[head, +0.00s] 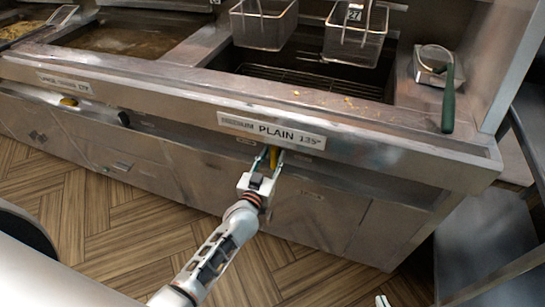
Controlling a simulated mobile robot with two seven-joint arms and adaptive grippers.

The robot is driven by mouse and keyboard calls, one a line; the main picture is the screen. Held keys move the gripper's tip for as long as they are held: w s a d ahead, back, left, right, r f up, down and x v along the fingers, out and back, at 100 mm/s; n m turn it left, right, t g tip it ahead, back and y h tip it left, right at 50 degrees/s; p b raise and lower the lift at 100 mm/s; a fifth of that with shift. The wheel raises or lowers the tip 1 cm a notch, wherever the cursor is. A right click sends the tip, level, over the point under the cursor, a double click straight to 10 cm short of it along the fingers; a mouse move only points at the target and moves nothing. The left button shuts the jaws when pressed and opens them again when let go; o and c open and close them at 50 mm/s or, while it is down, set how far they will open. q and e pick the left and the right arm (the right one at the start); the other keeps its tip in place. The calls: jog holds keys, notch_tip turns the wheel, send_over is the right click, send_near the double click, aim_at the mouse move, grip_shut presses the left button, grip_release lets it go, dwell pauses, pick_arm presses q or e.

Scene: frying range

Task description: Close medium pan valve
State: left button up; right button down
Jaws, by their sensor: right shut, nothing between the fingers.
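A yellow valve handle (273,157) shows under the front ledge, below the label plate (271,131) that reads "PLAIN 135°", its first word looking like "MEDIUM". My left gripper (268,157) is at this handle, its two fingers apart with the yellow part between them, nearer the right finger. I cannot tell whether the fingers touch it. The handle is partly hidden by the gripper, so its turn is hard to read. The medium pan (310,84) is the dark well above the label. My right gripper (382,300) shows only as a small tip at the bottom edge.
Two wire baskets (264,22) (357,40) hang over the pan. A green-handled skimmer (448,100) lies at the right of the counter. Another yellow knob (69,101) and a black knob (123,118) sit further left under the ledge. The wooden floor in front is clear.

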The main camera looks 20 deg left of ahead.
pick_arm(q)
grip_shut()
